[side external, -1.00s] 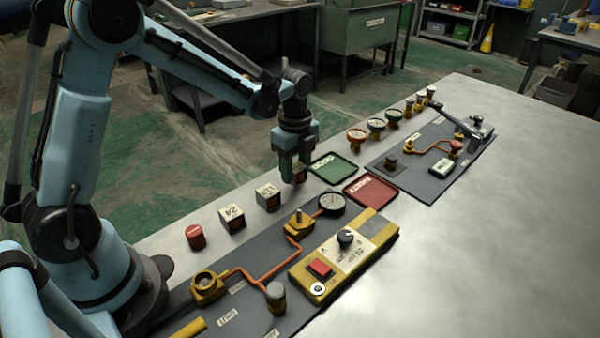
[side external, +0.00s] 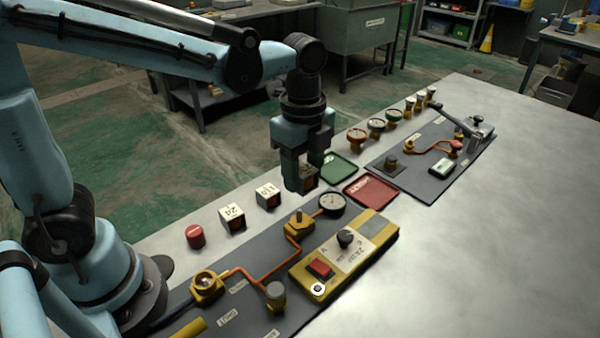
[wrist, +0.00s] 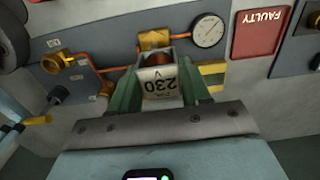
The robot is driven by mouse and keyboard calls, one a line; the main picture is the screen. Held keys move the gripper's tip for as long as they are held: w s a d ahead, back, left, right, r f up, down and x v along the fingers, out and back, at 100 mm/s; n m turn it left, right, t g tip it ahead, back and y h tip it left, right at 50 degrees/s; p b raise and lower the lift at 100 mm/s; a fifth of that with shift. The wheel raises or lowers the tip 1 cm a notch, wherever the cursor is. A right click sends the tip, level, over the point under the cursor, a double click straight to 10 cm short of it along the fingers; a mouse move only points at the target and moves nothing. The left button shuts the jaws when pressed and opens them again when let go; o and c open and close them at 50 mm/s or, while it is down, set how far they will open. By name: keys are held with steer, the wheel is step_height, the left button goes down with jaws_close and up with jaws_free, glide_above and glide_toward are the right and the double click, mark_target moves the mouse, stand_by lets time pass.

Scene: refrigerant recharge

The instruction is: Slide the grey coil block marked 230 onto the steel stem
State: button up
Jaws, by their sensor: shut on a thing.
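My gripper (side external: 303,182) is shut on the grey coil block marked 230 (wrist: 160,84), holding it above the bench. In the side view, the block (side external: 309,176) is partly covered by the fingers. In the wrist view, its 230 label is upside down and its coppery bore shows. The steel stem (side external: 299,215) stands upright on a yellow valve body (side external: 295,229), below the gripper in the side view. In the wrist view the valve body (wrist: 153,40) is just beyond the block; the stem cannot be made out there. Block and stem are apart.
Blocks marked 24 (side external: 232,218) and apparently 110 (side external: 268,197) stand left of the stem, near a red cap (side external: 195,236). A gauge (side external: 332,204), green tray (side external: 340,167), red tray (side external: 371,190) and yellow control box (side external: 345,258) surround it.

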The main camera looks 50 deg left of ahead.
mark_target(299, 210)
steer(key=shift+s+f, duration=0.1)
steer(key=shift+s, duration=0.4)
steer(key=shift+f, duration=2)
steer(key=shift+f, duration=1.85)
steer(key=o, duration=1.4)
steer(key=shift+r, duration=3.5)
